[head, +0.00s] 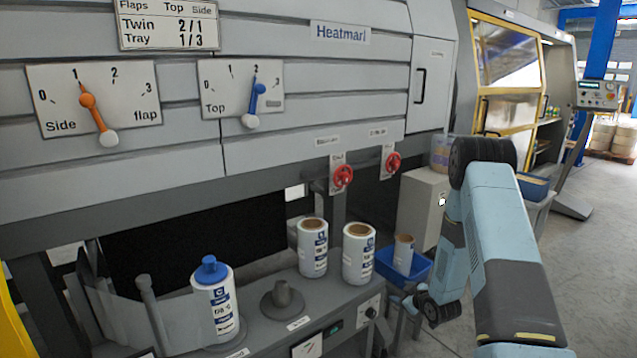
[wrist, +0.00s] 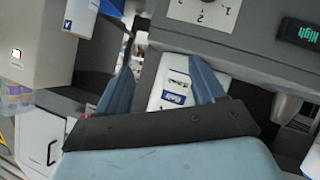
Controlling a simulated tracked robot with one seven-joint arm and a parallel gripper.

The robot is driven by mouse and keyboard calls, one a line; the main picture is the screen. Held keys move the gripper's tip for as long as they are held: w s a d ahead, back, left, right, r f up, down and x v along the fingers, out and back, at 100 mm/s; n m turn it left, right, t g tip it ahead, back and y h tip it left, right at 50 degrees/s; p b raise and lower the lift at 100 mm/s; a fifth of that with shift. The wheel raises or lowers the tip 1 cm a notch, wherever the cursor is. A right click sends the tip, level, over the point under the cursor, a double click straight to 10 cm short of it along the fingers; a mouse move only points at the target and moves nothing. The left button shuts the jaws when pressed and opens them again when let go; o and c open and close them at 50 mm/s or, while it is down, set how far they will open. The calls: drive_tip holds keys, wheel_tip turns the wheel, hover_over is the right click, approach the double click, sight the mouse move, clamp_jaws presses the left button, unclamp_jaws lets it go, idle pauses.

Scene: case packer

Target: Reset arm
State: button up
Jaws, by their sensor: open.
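My arm reaches in from the right of the head view and bends down in front of the machine. The wrist view shows my gripper (wrist: 166,78) with its two blue fingers spread apart. A white, blue-labelled object (wrist: 176,88) shows between and behind the fingers; I cannot tell how far off it is. On the machine front, the side flap dial (head: 95,98) has its orange pointer near 1. The top dial (head: 240,86) has its blue pointer near 2. The placard (head: 168,24) above reads Twin 2/1 and Tray 1/3.
On the machine ledge stand a blue-capped roll (head: 214,298), an empty grey spindle (head: 282,300) and two white rolls (head: 312,248) (head: 358,254). A blue bin (head: 388,266) holds another roll (head: 403,254). Two red valves (head: 343,176) (head: 392,162) sit above. Open floor lies at right.

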wheel_tip(320, 180, up, 18)
drive_tip(key=d+m+g+h, duration=0.1)
drive_tip(key=m+h, duration=0.1)
drive_tip(key=h, duration=0.1)
drive_tip(key=s+r+m+g+h, duration=0.1)
drive_tip(key=s+r, duration=0.3)
drive_tip(key=r, duration=0.4)
drive_tip(key=s+r+m, duration=0.1)
drive_tip(key=s+r, duration=0.3)
drive_tip(key=r, duration=0.3)
drive_tip(key=s+a+r+m+g+h, duration=0.1)
drive_tip(key=s+a+r+m+g, duration=0.15)
drive_tip(key=s+r, duration=1.05)
drive_tip(key=s+a+r+m, duration=0.1)
drive_tip(key=s+a, duration=0.1)
drive_tip(key=s, duration=0.9)
drive_tip(key=s+a+m+g+y, duration=0.1)
drive_tip(key=s+a+m, duration=0.1)
drive_tip(key=s, duration=0.9)
drive_tip(key=shift+a+r, duration=0.25)
drive_tip(key=shift+r, duration=0.1)
drive_tip(key=shift+w+g, duration=0.1)
drive_tip(key=shift+g, duration=0.15)
drive_tip(key=shift+c, duration=0.3)
